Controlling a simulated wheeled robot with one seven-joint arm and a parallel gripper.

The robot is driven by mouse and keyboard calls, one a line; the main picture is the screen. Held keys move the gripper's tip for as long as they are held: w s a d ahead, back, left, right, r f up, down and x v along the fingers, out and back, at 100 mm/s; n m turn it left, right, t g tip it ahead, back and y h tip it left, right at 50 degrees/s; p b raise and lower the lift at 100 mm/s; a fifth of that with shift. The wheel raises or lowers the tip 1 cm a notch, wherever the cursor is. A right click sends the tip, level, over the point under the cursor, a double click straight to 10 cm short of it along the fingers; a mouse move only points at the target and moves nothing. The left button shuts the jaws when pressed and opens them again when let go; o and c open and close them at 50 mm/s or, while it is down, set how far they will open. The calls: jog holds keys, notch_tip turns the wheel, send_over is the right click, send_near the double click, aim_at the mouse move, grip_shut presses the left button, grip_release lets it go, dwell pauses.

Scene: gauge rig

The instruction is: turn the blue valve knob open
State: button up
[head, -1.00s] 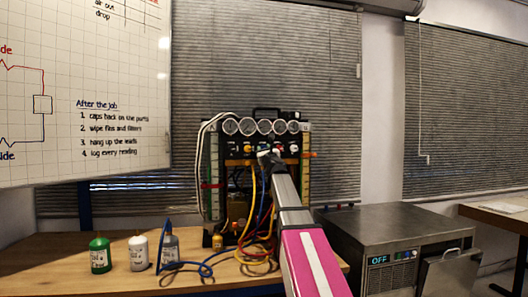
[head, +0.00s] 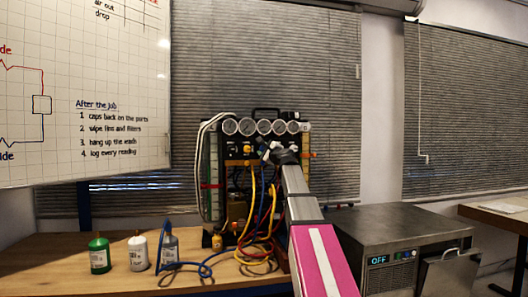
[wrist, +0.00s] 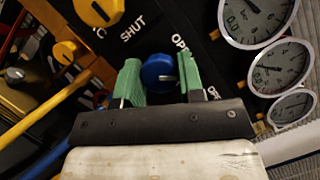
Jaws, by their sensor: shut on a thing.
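The blue valve knob (wrist: 158,73) is in the middle of the wrist view, on the dark panel of the gauge rig (head: 243,135). In the head view my gripper (head: 266,149) is at the panel below the gauges, and my arm hides the knob there.
Yellow knobs (wrist: 98,8) sit to the upper left in the wrist view. Round gauges (wrist: 281,67) are to the right. Yellow, blue and red hoses (head: 262,215) hang below the panel. Green, white and grey bottles (head: 138,252) stand on the bench at left.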

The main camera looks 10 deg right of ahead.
jog(key=n+g, duration=0.2)
jog(key=n, duration=0.2)
jog(key=shift+r+n, duration=0.1)
jog(key=shift+n, duration=0.2)
jog(key=shift+n+g, duration=0.4)
jog(key=shift+n, duration=1)
jog(key=shift+h, duration=0.3)
jog(key=o, duration=0.9)
jog(key=shift+s, duration=0.1)
jog(key=v, duration=1)
jog(key=shift+s+d+r, duration=0.1)
jog(key=shift+s+d, duration=0.1)
jog(key=shift+s, duration=0.1)
